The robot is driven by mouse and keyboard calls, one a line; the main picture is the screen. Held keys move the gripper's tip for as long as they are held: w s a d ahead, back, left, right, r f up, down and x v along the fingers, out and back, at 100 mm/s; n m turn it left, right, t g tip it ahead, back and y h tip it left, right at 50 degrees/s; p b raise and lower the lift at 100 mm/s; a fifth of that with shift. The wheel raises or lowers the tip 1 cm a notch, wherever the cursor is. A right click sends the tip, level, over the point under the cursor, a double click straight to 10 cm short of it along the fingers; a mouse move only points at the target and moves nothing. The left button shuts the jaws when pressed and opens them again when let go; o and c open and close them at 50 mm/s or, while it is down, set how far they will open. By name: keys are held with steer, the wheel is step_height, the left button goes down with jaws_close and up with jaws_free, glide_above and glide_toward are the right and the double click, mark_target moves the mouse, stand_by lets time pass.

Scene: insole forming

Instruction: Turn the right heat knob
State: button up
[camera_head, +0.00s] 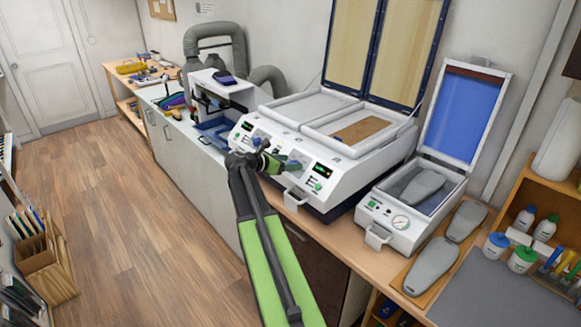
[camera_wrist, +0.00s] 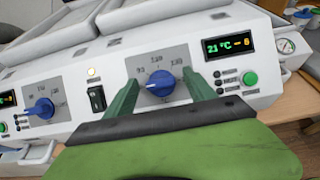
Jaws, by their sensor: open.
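The right heat knob (camera_wrist: 160,82) is a blue dial on a grey plate with printed numbers, on the front of the white forming machine (camera_head: 345,170). In the wrist view it sits between the two green fingers of my gripper (camera_wrist: 163,90), which are open, with a finger on each side and no clear contact. Its pointer faces left. The left heat knob (camera_wrist: 40,108) is also blue, on its own plate to the left. In the head view my gripper (camera_head: 280,163) is at the machine's front panel and hides part of it.
Right of the knob are a display reading 21 °C (camera_wrist: 226,45) and a green button (camera_wrist: 250,78). A black switch (camera_wrist: 96,98) is to its left. A smaller white press (camera_head: 398,210) with a raised blue lid and grey insole forms (camera_head: 433,262) stand on the right.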

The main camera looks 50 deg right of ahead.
steer(key=shift+d+f, duration=0.1)
steer(key=shift+d, duration=0.2)
steer(key=shift+c, duration=0.2)
steer(key=c, duration=1.2)
steer(key=shift+d, duration=0.3)
steer(key=shift+c, duration=0.7)
steer(key=shift+a, duration=0.25)
